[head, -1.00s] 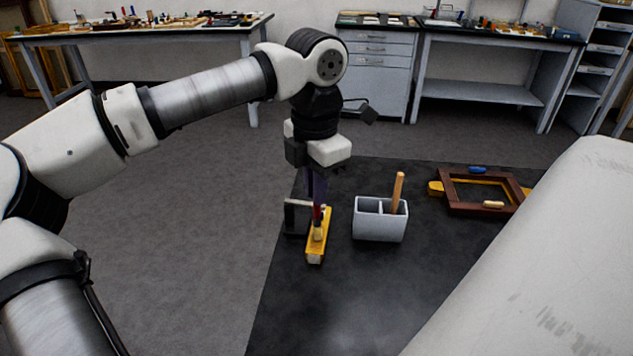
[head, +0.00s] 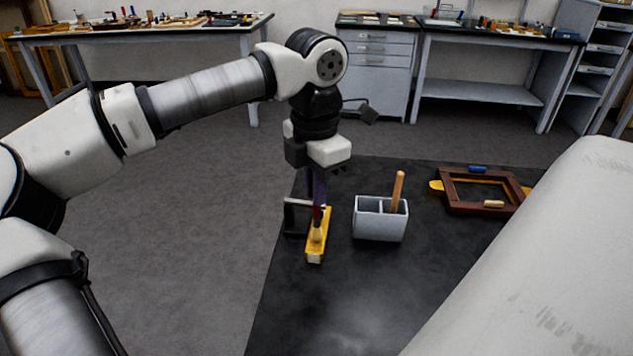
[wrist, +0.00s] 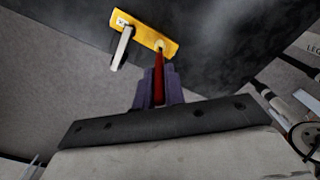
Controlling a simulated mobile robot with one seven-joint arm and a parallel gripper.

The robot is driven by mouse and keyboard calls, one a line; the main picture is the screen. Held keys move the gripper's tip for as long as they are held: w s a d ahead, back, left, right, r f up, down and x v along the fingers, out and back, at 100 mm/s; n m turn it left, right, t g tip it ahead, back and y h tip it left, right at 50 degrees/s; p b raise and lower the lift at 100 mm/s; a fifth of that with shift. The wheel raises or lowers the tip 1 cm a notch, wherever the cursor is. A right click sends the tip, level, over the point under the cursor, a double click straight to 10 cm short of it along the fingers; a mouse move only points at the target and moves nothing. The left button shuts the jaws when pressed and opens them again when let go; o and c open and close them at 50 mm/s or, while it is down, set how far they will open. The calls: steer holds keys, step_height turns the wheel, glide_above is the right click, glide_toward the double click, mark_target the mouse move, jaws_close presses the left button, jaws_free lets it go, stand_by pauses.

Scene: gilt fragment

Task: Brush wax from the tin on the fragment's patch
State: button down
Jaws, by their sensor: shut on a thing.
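My gripper (head: 319,195) points down with its purple fingers shut on a red-handled brush (head: 317,227). In the wrist view the brush (wrist: 158,84) stands between the fingers (wrist: 173,85). Its pale bristle end is at the yellow gilt fragment (head: 314,256), over the fragment's top face; I cannot tell whether it touches. The fragment also shows in the wrist view (wrist: 145,35), a long bar lying on the dark table. The brush and fingers hide part of it. I cannot make out the patch or a wax tin in either view.
A grey bracket (head: 290,218) stands at the fragment's left, its pale arm (wrist: 122,48) reaching to the fragment. A grey divided holder (head: 380,227) with a wooden-handled tool (head: 398,190) stands to the right. A brown frame (head: 462,208) lies further right. The table's front is clear.

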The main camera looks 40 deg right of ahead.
steer(key=shift+s+a, duration=0.4)
steer(key=shift+a, duration=0.05)
stand_by(1.8)
steer(key=shift+r+p, duration=2.15)
steer(key=shift+r, duration=0.85)
